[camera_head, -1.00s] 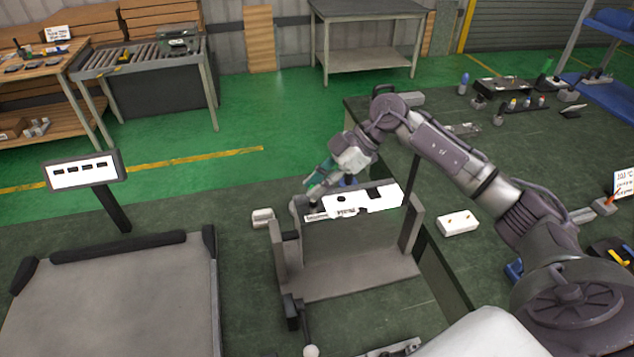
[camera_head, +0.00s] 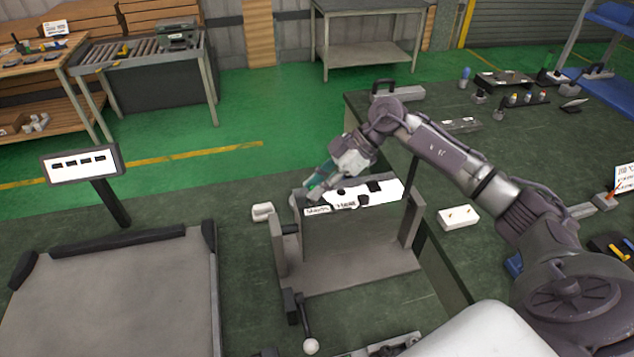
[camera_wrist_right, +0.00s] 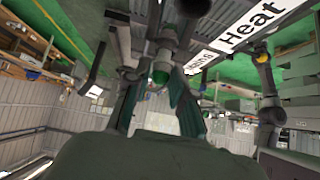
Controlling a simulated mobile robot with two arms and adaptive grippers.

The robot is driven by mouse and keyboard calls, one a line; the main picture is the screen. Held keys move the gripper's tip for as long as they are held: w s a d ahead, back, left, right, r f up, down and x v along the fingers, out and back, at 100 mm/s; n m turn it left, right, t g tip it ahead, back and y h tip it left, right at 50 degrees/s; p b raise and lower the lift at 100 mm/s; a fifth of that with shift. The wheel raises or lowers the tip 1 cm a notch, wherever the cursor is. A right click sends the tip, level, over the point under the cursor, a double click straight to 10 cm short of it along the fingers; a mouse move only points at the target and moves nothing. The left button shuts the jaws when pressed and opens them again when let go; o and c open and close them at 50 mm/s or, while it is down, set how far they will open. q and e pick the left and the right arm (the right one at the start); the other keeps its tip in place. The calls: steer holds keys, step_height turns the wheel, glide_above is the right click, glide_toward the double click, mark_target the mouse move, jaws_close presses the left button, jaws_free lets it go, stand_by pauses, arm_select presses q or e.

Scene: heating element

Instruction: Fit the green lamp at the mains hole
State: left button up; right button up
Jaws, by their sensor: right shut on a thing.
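My right gripper (camera_head: 314,190) is at the left end of the white panel (camera_head: 385,193), which sits on top of a grey stand (camera_head: 345,240). In the right wrist view its teal fingers (camera_wrist_right: 157,108) are shut on the green lamp (camera_wrist_right: 160,73), whose rounded green end shows between them. In the head view the lamp cannot be made out. A "Mains" label (camera_head: 318,210) and a second label (camera_head: 346,205) are on the panel near the gripper; the wrist view reads "Heat" (camera_wrist_right: 252,22) on one. The mains hole is hidden, so I cannot tell if the lamp touches it. My left gripper is not in view.
A lever with a round knob (camera_head: 311,346) stands at the stand's front left. A small white box (camera_head: 458,217) lies on the dark workbench (camera_head: 440,150) at right. A grey platform (camera_head: 120,290) with a display (camera_head: 82,163) is at left.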

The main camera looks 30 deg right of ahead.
steer(key=shift+s+f, duration=0.1)
steer(key=shift+f, duration=0.5)
steer(key=o, duration=0.8)
steer(key=shift+o, duration=0.2)
steer(key=v, duration=1.2)
steer(key=shift+a, duration=0.1)
steer(key=shift+r, duration=0.15)
